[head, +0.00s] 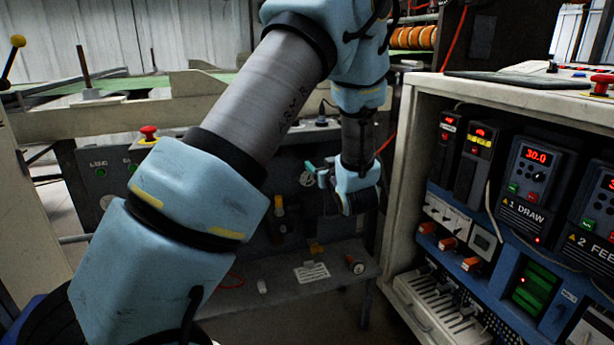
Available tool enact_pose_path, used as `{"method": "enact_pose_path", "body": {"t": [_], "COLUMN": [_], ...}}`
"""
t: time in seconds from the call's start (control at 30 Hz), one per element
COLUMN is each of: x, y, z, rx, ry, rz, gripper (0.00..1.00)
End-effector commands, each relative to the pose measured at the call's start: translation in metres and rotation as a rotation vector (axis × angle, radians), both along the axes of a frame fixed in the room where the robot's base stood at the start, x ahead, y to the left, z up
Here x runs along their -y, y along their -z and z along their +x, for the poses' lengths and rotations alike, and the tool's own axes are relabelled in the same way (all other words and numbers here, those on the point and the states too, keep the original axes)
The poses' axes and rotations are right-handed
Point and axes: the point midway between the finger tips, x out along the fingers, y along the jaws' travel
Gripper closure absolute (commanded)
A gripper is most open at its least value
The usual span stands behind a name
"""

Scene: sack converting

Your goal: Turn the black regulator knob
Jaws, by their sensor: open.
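My arm reaches across the view from the lower left, and its wrist bends down in front of a dark machine panel (240,165). My gripper (314,178) is small and seen from the side at the wrist's left, facing the panel. A small black knob-like part (321,122) stands at the panel's top, above my gripper. Small black and yellow fittings (279,208) sit on the panel left of my gripper, with a visible gap. I cannot tell which part is the black regulator knob, or whether my gripper touches anything; the wrist may hide it.
An open electrical cabinet (398,180) with drive units (537,165) stands close on the right. A low grey shelf (300,285) below my gripper bears a label and a round black-rimmed part (355,265). Red stop buttons (148,132) sit on the left box and cabinet top.

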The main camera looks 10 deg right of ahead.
Motion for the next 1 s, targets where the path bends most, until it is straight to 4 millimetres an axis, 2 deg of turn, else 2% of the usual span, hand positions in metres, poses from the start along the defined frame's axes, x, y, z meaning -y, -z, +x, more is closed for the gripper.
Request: {"method": "enact_pose_path", "body": {"t": [0.03,0.17,0.27,0.7,0.83,1.0], "x": [0.007,0.011,0.01,0.003,0.002,0.002], "y": [0.012,0.01,0.008,0.008,0.008,0.007], "z": [-0.004,-0.008,-0.002,0.073,0.089,0.098], "rx": [0.035,0.09,0.099,0.096,0.095,0.095], "ry": [-0.007,-0.027,-0.033,-0.031,-0.031,-0.029], "rz": [0.009,0.018,0.02,0.019,0.02,0.019], "gripper": [0.29,0.29,0.29,0.29,0.29,0.29]}}
